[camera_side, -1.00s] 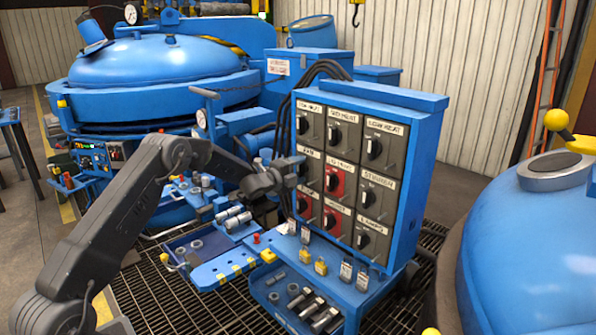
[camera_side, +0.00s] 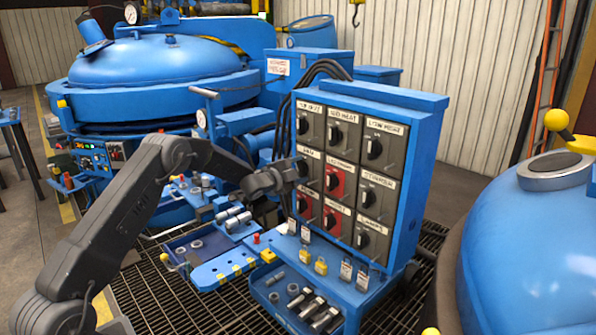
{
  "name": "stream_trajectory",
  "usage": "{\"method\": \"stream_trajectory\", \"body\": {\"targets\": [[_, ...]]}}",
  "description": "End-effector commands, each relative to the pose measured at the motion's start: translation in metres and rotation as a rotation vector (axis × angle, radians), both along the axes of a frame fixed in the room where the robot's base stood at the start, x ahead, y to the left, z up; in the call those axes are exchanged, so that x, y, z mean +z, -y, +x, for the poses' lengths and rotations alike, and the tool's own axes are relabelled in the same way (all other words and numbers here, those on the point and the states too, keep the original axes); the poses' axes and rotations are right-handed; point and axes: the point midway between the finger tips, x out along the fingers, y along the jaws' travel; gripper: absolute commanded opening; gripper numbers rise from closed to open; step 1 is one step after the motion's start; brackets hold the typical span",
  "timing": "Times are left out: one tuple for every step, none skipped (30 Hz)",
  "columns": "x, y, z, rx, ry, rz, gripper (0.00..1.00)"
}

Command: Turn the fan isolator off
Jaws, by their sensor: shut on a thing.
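The blue switch cabinet (camera_side: 410,185) stands at the centre right, with labelled rotary isolators in three columns on its face. The fan isolator (camera_side: 308,155) is in the left column, middle row. Its label shows above my gripper, and its knob is mostly hidden behind the fingers. My gripper (camera_side: 301,169) reaches in from the left and is shut on the fan isolator's knob. The knob's exact angle cannot be told.
Neighbouring knobs sit close by, one on a red plate (camera_side: 334,182) just right. Padlocks and tags (camera_side: 321,266) are on the ledge below. A blue parts tray (camera_side: 222,270) is below left. The furnace (camera_side: 155,65) stands behind; a blue dome (camera_side: 540,245) is at right.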

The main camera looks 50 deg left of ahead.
Motion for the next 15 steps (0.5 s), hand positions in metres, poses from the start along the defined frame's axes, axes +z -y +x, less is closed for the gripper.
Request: {"method": "stream_trajectory", "body": {"targets": [[0.0002, 0.0002, 0.0, -0.002, 0.001, -0.044, 0.36], [0.0003, 0.0003, 0.0, -0.002, 0.001, -0.073, 0.36], [0.0003, 0.0003, 0.0, -0.002, 0.001, -0.111, 0.36], [0.0003, 0.0003, 0.0, -0.002, 0.001, -0.139, 0.36], [0.0003, 0.0003, 0.0, -0.002, 0.001, -0.168, 0.36], [0.0003, 0.0003, 0.0, -0.002, 0.001, -0.206, 0.36], [0.0003, 0.0003, 0.0, -0.002, 0.001, -0.234, 0.36], [0.0003, 0.0003, 0.0, -0.002, 0.001, -0.263, 0.36], [0.0003, 0.0003, 0.0, -0.002, 0.001, -0.301, 0.36], [0.0003, 0.0004, 0.0, -0.002, 0.001, -0.329, 0.36], [0.0003, 0.0004, 0.0, -0.002, 0.001, -0.358, 0.36], [0.0003, 0.0004, 0.0, -0.002, 0.001, -0.396, 0.36], [0.0003, 0.0004, 0.0, -0.002, 0.001, -0.424, 0.36], [0.0003, 0.0004, 0.0, -0.002, 0.001, -0.453, 0.36], [0.0003, 0.0004, 0.0001, -0.002, 0.001, -0.491, 0.36]]}}
